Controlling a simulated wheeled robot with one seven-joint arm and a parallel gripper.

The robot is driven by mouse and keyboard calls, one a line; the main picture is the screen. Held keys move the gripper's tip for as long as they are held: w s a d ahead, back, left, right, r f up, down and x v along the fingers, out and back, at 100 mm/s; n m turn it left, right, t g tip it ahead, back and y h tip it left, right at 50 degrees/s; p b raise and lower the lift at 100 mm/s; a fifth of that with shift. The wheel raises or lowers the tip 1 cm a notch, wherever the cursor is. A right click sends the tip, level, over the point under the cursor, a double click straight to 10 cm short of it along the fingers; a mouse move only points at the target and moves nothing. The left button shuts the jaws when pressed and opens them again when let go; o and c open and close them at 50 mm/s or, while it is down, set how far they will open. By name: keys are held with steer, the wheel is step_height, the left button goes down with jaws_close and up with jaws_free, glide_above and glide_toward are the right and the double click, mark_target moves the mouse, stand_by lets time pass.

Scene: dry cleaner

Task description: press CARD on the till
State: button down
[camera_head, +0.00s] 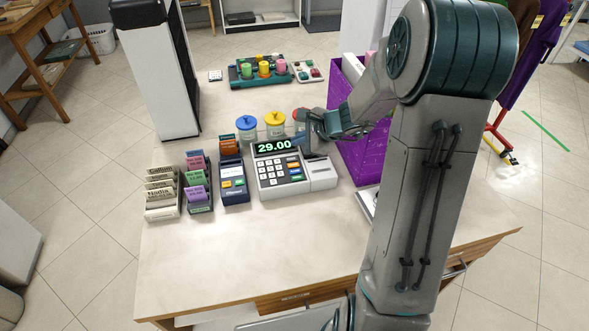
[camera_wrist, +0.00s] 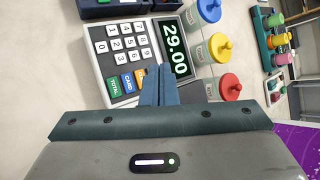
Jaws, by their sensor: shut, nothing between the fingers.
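The till (camera_head: 270,183) stands on the counter, its display (camera_head: 276,147) reading 29.00. It also shows sideways in the wrist view (camera_wrist: 97,62). In the wrist view the blue CARD key (camera_wrist: 128,82) lies between the green TOTAL key (camera_wrist: 114,87) and an orange key (camera_wrist: 140,75) that is partly hidden by my fingers. My gripper (camera_wrist: 158,72) is shut and empty, its fingertips over the till beside the display and to the right of CARD. Whether the fingertips touch the till cannot be told. In the head view my gripper is at the till's back right.
Jars with blue (camera_head: 246,122), yellow (camera_head: 274,117) and red lids stand behind the till. A dark card terminal (camera_head: 234,192) and ticket racks (camera_head: 163,210) are to its left. A purple crate (camera_head: 362,158) is close on the right. The counter front is clear.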

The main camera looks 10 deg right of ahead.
steer(key=shift+f, duration=0.1)
steer(key=b, duration=0.6)
glide_above(299, 172)
step_height(299, 172, down, 7)
steer(key=shift+s+a+r, duration=0.1)
steer(key=shift+f+b, duration=0.8)
steer(key=shift+f, duration=0.1)
stand_by(1.1)
steer(key=shift+f+b, duration=0.45)
steer(key=shift+b, duration=0.2)
steer(key=shift+f+b, duration=0.35)
steer(key=shift+b, duration=0.05)
stand_by(0.4)
steer(key=shift+r, duration=0.15)
steer(key=shift+r+p, duration=0.5)
steer(key=shift+r, duration=0.15)
steer(key=shift+r, duration=0.1)
